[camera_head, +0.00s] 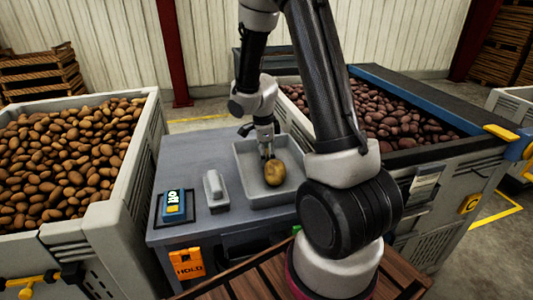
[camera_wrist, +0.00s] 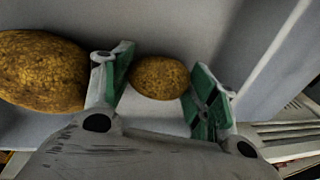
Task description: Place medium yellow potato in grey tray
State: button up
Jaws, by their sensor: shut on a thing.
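The grey tray (camera_head: 246,193) sits on the grey worktop. My gripper (camera_head: 267,152) points down into it. In the wrist view, a yellow-brown potato, seemingly the medium yellow potato (camera_wrist: 160,77), lies between the green-padded fingers of my gripper (camera_wrist: 163,88), which is shut on it. A larger-looking yellow-brown potato (camera_wrist: 40,72) lies just outside the left finger. In the head view one potato (camera_head: 274,173) shows in the tray in front of the fingertips; the other is hidden. I cannot tell whether the held potato touches the tray floor.
A blue box with a display (camera_head: 174,206) and a small grey block-like item (camera_head: 214,188) stand left of the tray. An orange HOLD tag (camera_head: 187,264) hangs on the front. Crates of brown potatoes (camera_head: 70,150) and reddish potatoes (camera_head: 400,115) flank the worktop.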

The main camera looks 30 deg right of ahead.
jog(key=o, duration=0.8)
jog(key=shift+f, duration=0.1)
jog(key=shift+c, duration=0.2)
notch_tip(320, 180, up, 12)
jog(key=s+a, duration=0.1)
jog(key=a, duration=0.1)
jog(key=s+a+r+n+t, duration=0.1)
jog(key=s+r+n, duration=0.5)
jog(key=s+n, duration=0.5)
jog(key=s+a+r+n+t+y, duration=0.1)
jog(key=s+r+n+t, duration=0.1)
jog(key=s+r+n, duration=0.5)
jog(key=s+n, duration=0.4)
jog(key=shift+s+a+r+n+y, duration=0.25)
jog(key=shift+a+r+n+y, duration=0.05)
jog(key=shift+a+n, duration=0.1)
